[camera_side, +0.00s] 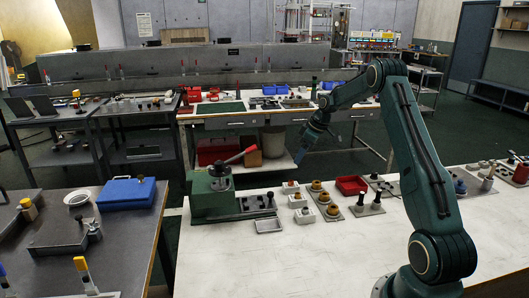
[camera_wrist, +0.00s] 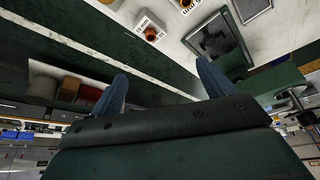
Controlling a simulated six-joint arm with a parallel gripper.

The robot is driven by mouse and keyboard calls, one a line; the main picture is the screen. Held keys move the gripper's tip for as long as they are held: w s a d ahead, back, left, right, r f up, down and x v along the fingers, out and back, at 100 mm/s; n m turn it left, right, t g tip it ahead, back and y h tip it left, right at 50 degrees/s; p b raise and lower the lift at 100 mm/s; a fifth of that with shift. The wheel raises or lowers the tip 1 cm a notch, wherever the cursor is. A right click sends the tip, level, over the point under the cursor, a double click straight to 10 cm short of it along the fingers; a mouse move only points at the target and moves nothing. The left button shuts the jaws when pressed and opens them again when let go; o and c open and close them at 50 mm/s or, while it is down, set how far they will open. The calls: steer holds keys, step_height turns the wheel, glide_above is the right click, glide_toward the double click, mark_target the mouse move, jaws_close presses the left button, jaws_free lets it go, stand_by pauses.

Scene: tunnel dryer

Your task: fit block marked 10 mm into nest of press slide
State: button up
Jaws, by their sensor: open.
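My gripper (camera_side: 300,152) is open and empty, above the far edge of the white bench. Its two blue fingers stand wide apart in the wrist view (camera_wrist: 160,86). Small white blocks stand in a row on the bench right of the press: a back one (camera_side: 290,187), a middle one (camera_side: 297,201) and a front one (camera_side: 305,215). In the wrist view one block (camera_wrist: 148,32) appears to read 15 mm; the label of another block (camera_wrist: 186,5) is partly cut off. The green press (camera_side: 212,198) with a red lever stands left of them.
A plate with black knobs (camera_side: 244,207) lies beside the press, and a shallow grey tray (camera_side: 268,226) lies in front. Yellow-brown knobbed parts (camera_side: 324,198) and a red bin (camera_side: 351,185) stand to the right. The bench front is clear.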

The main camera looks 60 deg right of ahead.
steer(key=shift+s+d+f, duration=0.2)
steer(key=shift+d+f, duration=0.65)
steer(key=shift+f, duration=0.05)
glide_toward(291, 181)
steer(key=shift+x, duration=2.5)
steer(key=shift+w+d, duration=0.1)
steer(key=shift+d, duration=0.1)
steer(key=shift+x, duration=2.55)
steer(key=shift+a, duration=0.15)
steer(key=shift+c, duration=0.4)
steer(key=c, duration=1.7)
step_height(291, 181, up, 20)
